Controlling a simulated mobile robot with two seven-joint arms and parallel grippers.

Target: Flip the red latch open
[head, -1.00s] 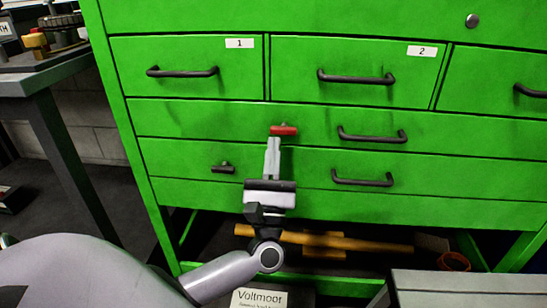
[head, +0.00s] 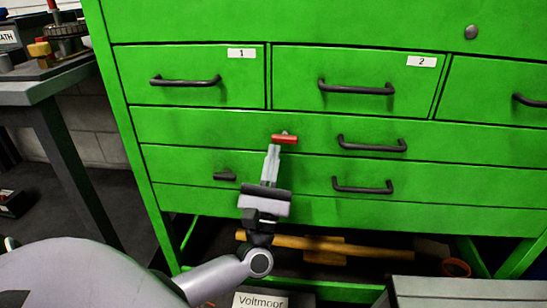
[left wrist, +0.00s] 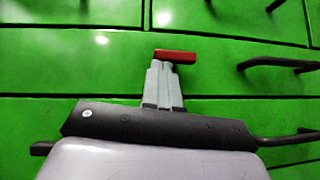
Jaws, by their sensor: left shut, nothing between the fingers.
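The red latch (head: 285,139) is a small bar lying roughly level on the front of a green drawer cabinet, on the drawer below those labelled 1 and 2. It also shows in the left wrist view (left wrist: 175,56), just beyond my fingertips. My left gripper (head: 272,152) is shut and empty, pointing up at the latch. Its tips (left wrist: 160,66) overlap the latch's lower left part in the wrist view; I cannot tell whether they touch it. My right gripper is not in view.
An open lower bay holds a wooden-handled tool (head: 300,243). A workbench (head: 45,85) stands at left, and a grey box (head: 450,285) is at lower right.

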